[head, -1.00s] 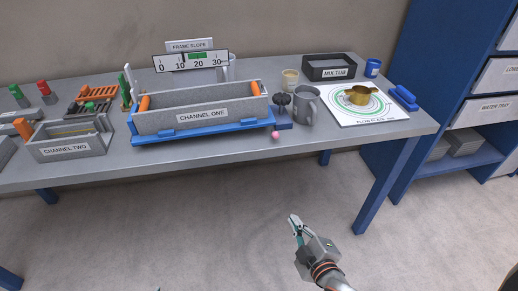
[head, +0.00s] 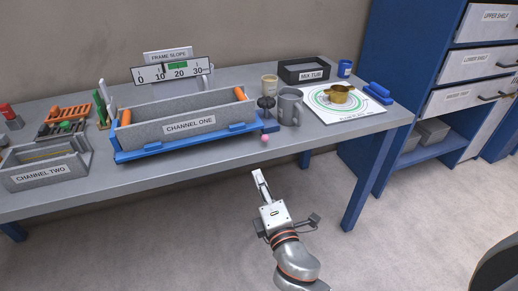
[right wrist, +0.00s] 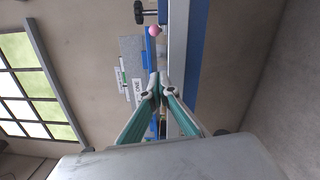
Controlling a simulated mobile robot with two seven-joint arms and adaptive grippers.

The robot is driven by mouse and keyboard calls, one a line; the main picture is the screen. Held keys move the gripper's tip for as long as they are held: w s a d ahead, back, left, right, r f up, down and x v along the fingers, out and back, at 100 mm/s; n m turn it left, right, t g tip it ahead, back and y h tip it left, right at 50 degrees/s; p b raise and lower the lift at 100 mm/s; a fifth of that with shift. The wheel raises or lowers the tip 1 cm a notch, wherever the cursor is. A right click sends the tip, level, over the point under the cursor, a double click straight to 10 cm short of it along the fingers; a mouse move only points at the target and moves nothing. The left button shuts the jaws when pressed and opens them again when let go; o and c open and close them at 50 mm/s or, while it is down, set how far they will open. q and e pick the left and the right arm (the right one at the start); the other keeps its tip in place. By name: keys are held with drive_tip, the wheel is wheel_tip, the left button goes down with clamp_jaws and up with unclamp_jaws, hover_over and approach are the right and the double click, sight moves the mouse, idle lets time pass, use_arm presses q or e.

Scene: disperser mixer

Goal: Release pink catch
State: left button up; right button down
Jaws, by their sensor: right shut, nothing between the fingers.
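The pink catch (head: 265,140) is a small pink ball at the table's front edge, by the right end of the blue frame (head: 190,148) under the Channel One trough (head: 160,136). It also shows near the top of the right wrist view (right wrist: 154,30). My right gripper (head: 259,176) is in front of the table, nearer to me than the catch and apart from it. Its fingers are shut with nothing between them; in the right wrist view the fingertips (right wrist: 160,88) meet. My left gripper is not in view.
A black knob (head: 266,102) and a grey mug (head: 290,107) stand close behind the catch. The flow plate (head: 365,112) with a brass cup (head: 340,93) lies to the right. Channel Two (head: 45,172) is at the left. The floor before the table is clear.

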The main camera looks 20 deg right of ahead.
sight(249, 155)
drive_tip(key=shift+w, duration=0.1)
drive_tip(key=w, duration=0.9)
drive_tip(key=shift+w+r+p, duration=0.3)
drive_tip(key=shift+p, duration=0.1)
drive_tip(key=d, duration=0.2)
drive_tip(key=w+d+p, duration=0.1)
drive_tip(key=shift+r, duration=0.35)
drive_tip(key=shift+d, duration=0.3)
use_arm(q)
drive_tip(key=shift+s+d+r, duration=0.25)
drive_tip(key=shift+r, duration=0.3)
use_arm(e)
drive_tip(key=shift+d, duration=0.15)
drive_tip(key=shift+f, duration=0.1)
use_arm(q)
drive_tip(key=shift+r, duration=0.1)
use_arm(e)
drive_tip(key=shift+d+n+y+p, duration=0.2)
drive_tip(key=shift+n+y+p, duration=0.1)
drive_tip(key=shift+y+p, duration=0.2)
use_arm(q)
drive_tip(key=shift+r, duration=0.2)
